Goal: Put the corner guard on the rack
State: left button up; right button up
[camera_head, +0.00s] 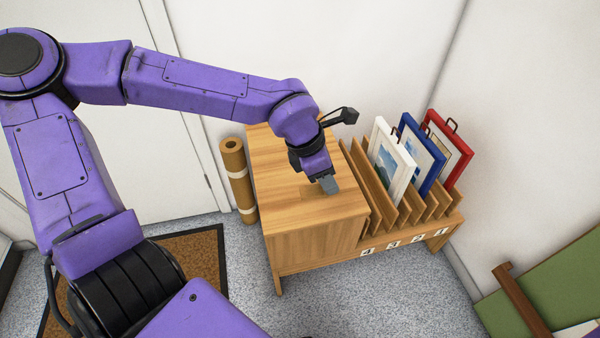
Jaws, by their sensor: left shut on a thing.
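My left gripper (326,182) comes in from the left and points down over the wooden top beside the rack. It is shut on a small grey piece, which I take to be the corner guard (329,186); the fingers and the piece are hard to tell apart at this size. I cannot tell whether the piece touches the wood. The wooden rack (370,237) has upright slats and number labels along its front. Its flat-topped block (277,165) is on the left and its slots are on the right. My right gripper is not in view.
A white-framed print (378,140), a blue-framed print (439,168) and a red-framed print (462,174) stand in the slots. A brown roll (236,170) stands left of the rack. A brown doormat (199,252) lies on the floor. A green panel (545,275) is at lower right.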

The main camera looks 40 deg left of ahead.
pick_arm(q)
jog(key=shift+s+d+f+n, duration=0.1)
jog(key=shift+s+f+n, duration=0.05)
jog(key=shift+f+n, duration=0.15)
jog(key=w+a+f+b, duration=0.1)
jog(key=w+a+f, duration=0.3)
jog(key=w+f, duration=0.1)
jog(key=w+a+f+b, duration=0.1)
jog(key=w+a+f, duration=0.4)
jog(key=shift+w+a+f, duration=0.1)
jog(key=shift+a, duration=0.2)
jog(key=shift+d+f+b, duration=0.1)
jog(key=shift+f+b, duration=0.4)
jog(key=shift+f, duration=0.75)
jog(key=shift+f, duration=0.15)
jog(key=o, duration=1.1)
jog(key=p+v, duration=0.3)
jog(key=v, duration=0.9)
jog(key=shift+d, duration=0.15)
